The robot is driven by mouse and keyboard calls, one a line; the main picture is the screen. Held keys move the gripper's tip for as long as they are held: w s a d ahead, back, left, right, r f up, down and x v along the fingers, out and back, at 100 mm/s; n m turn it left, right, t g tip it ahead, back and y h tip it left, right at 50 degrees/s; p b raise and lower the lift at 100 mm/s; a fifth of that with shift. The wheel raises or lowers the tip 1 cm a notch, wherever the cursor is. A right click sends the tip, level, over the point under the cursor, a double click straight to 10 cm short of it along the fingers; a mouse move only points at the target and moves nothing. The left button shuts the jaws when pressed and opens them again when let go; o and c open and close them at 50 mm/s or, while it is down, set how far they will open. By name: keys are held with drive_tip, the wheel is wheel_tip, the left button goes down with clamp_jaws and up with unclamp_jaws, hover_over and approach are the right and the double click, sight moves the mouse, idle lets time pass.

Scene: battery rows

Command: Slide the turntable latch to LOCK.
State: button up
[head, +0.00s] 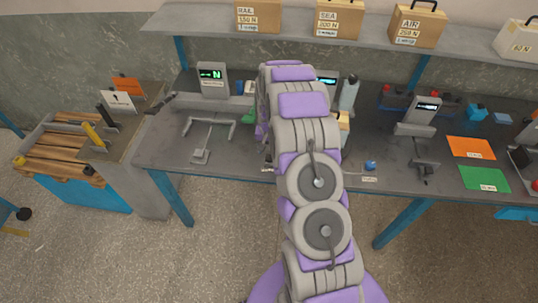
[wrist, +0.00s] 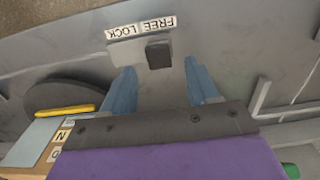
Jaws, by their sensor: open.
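In the wrist view, a dark latch block (wrist: 158,53) sits on a light grey plate (wrist: 124,51) at the edge of the grey bench. Two upside-down labels lie beside the plate: LOCK (wrist: 122,31) on the left and FREE (wrist: 158,24) on the right. The block is at the FREE end. My gripper (wrist: 162,77) is open, its blue fingers apart, with the block between and just beyond the tips; I cannot tell if they touch. A dark round disc, likely the turntable (wrist: 55,91), with a yellow bar is at the left. In the head view my arm hides the latch and gripper.
The workbench (head: 260,175) holds scales, a grey stand (head: 205,130), a bottle (head: 348,92) and coloured mats (head: 470,147). A shelf with labelled boxes (head: 338,18) runs above the back. A side bench with wooden slats (head: 62,150) stands at left. The floor in front is clear.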

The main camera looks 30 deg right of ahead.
sight(270, 157)
drive_tip(key=shift+f, duration=1.55)
clamp_jaws()
drive_tip(key=shift+s, duration=0.1)
